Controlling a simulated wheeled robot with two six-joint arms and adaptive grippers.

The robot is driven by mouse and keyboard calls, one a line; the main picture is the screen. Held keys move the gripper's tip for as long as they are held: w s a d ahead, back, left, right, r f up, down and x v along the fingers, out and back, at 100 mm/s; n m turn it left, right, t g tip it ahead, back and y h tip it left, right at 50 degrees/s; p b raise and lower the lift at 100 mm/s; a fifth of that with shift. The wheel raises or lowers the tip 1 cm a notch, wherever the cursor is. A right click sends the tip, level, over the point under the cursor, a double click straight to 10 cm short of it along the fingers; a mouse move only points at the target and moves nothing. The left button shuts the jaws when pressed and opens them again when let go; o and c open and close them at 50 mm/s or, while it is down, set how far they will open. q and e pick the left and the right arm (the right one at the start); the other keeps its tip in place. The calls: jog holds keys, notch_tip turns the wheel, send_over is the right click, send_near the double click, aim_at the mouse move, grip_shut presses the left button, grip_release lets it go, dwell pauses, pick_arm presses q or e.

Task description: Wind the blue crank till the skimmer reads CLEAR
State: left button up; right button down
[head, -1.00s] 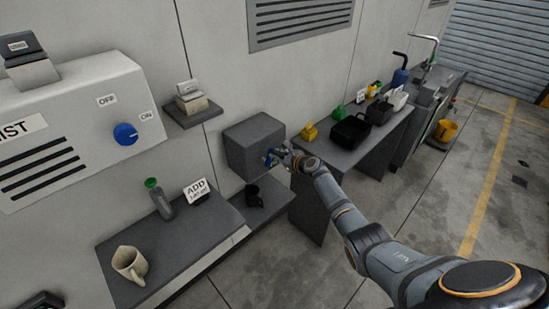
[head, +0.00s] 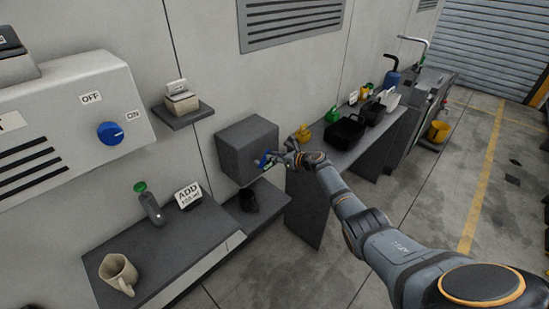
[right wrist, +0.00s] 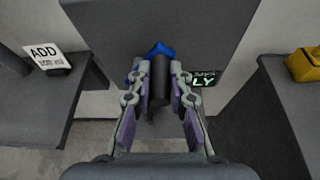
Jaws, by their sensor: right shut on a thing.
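The blue crank (head: 263,160) is on the front of a dark grey box on the wall, the skimmer (head: 240,143). In the right wrist view the crank's blue part (right wrist: 158,48) shows beyond its black handle (right wrist: 160,85). My right gripper (head: 271,160) is at the crank, its two fingers shut on the handle from both sides. A small dark display (right wrist: 205,79) on the box shows green-white letters ending in "LY"; a finger hides the rest. My left gripper is not in view.
A bench with a yellow item (head: 304,134) and black trays (head: 345,132) stands right.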

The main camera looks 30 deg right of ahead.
jog(key=shift+s+f, duration=0.1)
jog(key=shift+f, duration=0.15)
jog(key=c, duration=1.6)
grip_release()
jog(key=o, duration=0.3)
jog(key=shift+r, duration=0.1)
jog(key=shift+o, duration=0.2)
jog(key=shift+s+d+r, duration=0.2)
jog(key=shift+s+d, duration=0.1)
jog(key=shift+s, duration=0.1)
jog(key=v, duration=1)
jog(key=shift+s+r, duration=0.25)
jog(key=shift+s, duration=0.1)
jog(key=shift+d, duration=0.1)
